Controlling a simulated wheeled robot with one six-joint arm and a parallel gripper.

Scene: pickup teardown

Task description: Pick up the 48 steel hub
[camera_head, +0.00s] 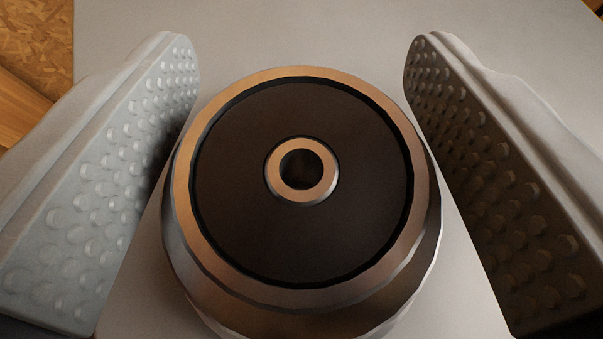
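The steel hub (232,125) is a round metal part with a dark recessed face and a small raised ring with a hole at its centre. It stands upright on a pale grey surface (330,35) and fills the middle of the view. My gripper (300,110) is open, with one studded grey finger on the left and one on the right of the hub. A gap shows between the right finger and the hub. The hub's underside is hidden.
Beyond the pale surface's left edge, a wood-chip panel (35,40) and an orange-brown wooden part (20,110) show at the upper left. The pale surface around and behind the hub is clear. A small brown patch shows at the top right corner.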

